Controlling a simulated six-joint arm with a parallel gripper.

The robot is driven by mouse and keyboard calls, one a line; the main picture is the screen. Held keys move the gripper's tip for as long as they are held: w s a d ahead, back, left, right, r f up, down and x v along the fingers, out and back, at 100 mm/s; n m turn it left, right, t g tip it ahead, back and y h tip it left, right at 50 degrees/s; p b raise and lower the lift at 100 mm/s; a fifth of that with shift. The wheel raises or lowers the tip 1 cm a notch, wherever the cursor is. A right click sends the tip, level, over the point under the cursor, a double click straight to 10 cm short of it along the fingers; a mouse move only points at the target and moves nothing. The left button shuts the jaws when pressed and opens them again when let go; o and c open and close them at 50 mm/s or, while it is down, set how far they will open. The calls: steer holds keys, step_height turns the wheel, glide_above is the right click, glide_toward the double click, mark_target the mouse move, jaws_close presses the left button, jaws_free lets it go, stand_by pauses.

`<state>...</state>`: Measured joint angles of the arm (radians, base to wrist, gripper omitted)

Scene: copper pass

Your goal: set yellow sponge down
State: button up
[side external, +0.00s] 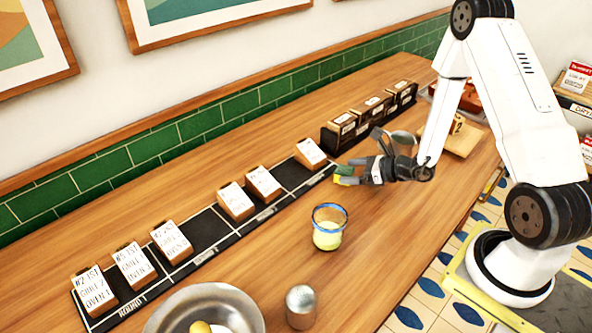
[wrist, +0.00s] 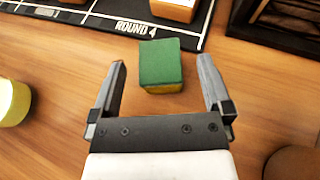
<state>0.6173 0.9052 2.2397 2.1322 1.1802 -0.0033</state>
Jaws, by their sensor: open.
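The yellow sponge (wrist: 161,88) has a green top face and a thin yellow side. In the wrist view it lies on the wooden counter, just ahead of my gripper and roughly centred between the fingers. My gripper (wrist: 162,85) is open, with a finger on either side and a gap to the sponge on both sides. In the side external view the sponge (side external: 345,170) shows small at the tips of my gripper (side external: 358,172), partly covered by the fingers.
A black mat (side external: 207,223) with tent cards runs along the counter behind the sponge. A blue-rimmed glass (side external: 328,240) of pale yellow liquid, a metal shaker (side external: 300,305) and a steel bowl (side external: 160,322) stand in front. Dark card boxes (side external: 341,133) stand behind the gripper. Bare wood surrounds the sponge.

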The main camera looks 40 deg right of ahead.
mark_target(346, 170)
steer(key=shift+x, duration=1.65)
jaws_close()
steer(key=shift+r, duration=0.2)
steer(key=shift+r, duration=4.8)
